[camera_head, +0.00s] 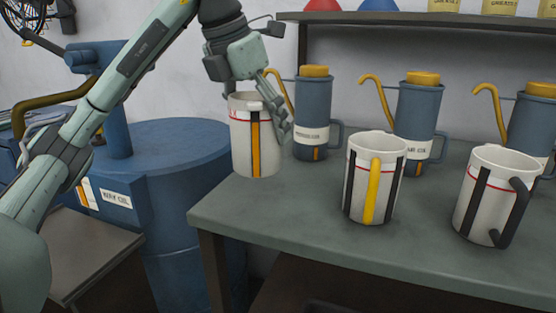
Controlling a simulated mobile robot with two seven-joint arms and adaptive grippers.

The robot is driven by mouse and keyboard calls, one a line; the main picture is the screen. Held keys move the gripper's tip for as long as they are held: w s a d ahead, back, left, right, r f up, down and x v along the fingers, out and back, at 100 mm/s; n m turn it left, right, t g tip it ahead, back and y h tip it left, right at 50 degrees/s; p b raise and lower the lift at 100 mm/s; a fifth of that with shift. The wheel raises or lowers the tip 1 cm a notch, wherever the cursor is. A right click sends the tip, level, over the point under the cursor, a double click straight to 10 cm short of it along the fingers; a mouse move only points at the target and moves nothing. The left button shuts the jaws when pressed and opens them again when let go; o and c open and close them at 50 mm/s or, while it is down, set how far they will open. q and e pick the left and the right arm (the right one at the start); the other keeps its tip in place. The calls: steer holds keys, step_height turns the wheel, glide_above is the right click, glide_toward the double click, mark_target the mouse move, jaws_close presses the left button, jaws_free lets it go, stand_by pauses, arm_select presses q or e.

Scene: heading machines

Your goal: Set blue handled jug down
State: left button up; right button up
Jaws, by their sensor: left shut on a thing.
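My left gripper (272,112) comes down from above and is shut on a white jug (242,150) at its right side and rim. This jug is upright, with a thin red line, black stripes and an orange stripe; no blue handle shows on it, and its handle side is hidden. Its base is at the back left corner of the grey-green table (290,230); I cannot tell whether it touches the top. A white jug with a yellow handle (354,190) and one with a black handle (480,200) stand on the table. My right gripper is not in view.
Blue oil cans with yellow spouts stand behind: one close right of the held jug (311,105), one in the middle (414,110), one at the right (535,125). A shelf (420,18) runs above. A blue drum (165,170) is left of the table. The table's front left is clear.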

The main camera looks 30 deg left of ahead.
mark_target(278, 153)
arm_select(q)
steer(key=w+f, duration=0.1)
steer(key=w+d, duration=0.1)
steer(key=shift+w+d+f, duration=0.2)
steer(key=shift+w+f, duration=0.15)
steer(key=shift+f, duration=2.05)
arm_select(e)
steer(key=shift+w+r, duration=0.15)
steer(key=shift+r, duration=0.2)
arm_select(q)
steer(key=o, duration=0.9)
steer(key=shift+f, duration=0.1)
steer(key=o, duration=0.5)
steer(key=shift+c, duration=0.2)
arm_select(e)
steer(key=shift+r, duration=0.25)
